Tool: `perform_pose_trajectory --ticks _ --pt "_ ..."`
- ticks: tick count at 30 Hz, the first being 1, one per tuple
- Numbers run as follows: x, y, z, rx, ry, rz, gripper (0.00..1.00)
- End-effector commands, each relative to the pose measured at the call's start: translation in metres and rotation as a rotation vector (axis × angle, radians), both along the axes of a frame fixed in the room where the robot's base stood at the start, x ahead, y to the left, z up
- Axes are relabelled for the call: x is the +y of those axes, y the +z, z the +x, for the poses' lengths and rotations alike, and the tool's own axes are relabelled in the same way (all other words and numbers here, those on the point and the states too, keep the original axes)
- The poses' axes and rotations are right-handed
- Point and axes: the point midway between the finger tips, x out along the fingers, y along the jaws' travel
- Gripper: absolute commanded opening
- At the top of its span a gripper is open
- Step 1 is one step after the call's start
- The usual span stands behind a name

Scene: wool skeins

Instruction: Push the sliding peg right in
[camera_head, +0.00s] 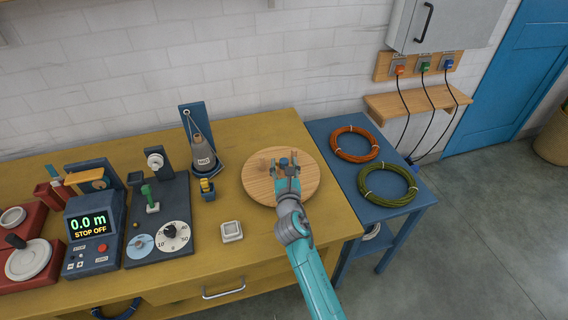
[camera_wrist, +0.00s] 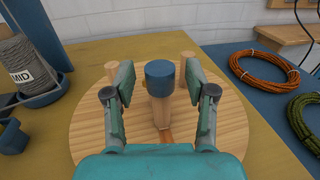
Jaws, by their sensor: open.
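A peg with a blue cap on a pale wooden post (camera_wrist: 159,108) stands upright on the round wooden board (camera_wrist: 88,126). I take it to be the sliding peg. An orange-brown strip (camera_wrist: 165,136), perhaps its slot, shows at its foot. My gripper (camera_wrist: 161,92) is open, with one finger on each side of the peg and a gap to both in the wrist view. In the head view my gripper (camera_head: 286,172) is over the board (camera_head: 258,186) and partly hides the pegs. Two plain wooden pegs (camera_wrist: 187,60) stand farther back on the board.
A grey wool cone (camera_head: 202,150) stands left of the board, with a small white dish (camera_head: 231,231) in front. A meter box (camera_head: 92,226) and dial panel (camera_head: 160,220) are farther left. Orange (camera_head: 355,144) and green coils (camera_head: 388,184) lie on the blue side table.

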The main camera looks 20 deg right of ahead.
Motion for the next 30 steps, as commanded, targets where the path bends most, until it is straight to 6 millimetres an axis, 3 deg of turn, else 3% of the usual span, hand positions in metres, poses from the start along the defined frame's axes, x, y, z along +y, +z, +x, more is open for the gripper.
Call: perform_pose_trajectory --ticks 15,21,30 --pt "0.018 -0.001 -0.090 0.002 0.001 -0.001 0.56" --pt "0.022 -0.001 -0.106 0.001 0.002 -0.001 0.56" --pt "0.022 0.000 -0.109 0.000 0.001 0.000 0.56"
